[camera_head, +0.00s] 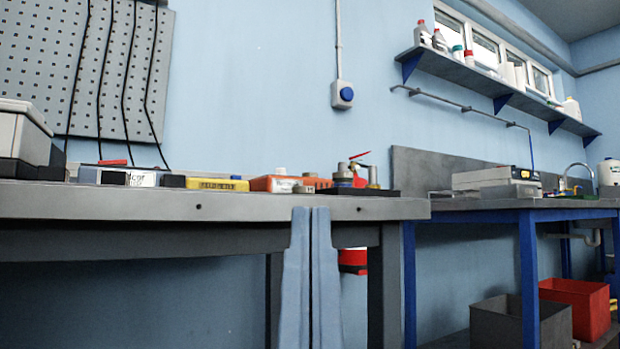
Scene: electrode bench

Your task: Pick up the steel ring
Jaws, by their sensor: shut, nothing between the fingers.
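My gripper (311,212) shows at the lower middle, its two pale blue fingers together and empty. The fingertips are in front of the grey bench's (120,204) front edge, a little below the bench top in the picture. A small grey metal piece (303,189) sits on the bench just above the fingertips in the picture; it may be the steel ring, but at this low angle I cannot see a hole. I see no clear ring shape elsewhere.
A dark tray (384,192) with metal parts and a red lever stands right of the grey piece. An orange box (272,184), a yellow box (217,184) and a grey-blue box (117,176) line the bench leftward. A blue-legged bench (527,270) stands at right.

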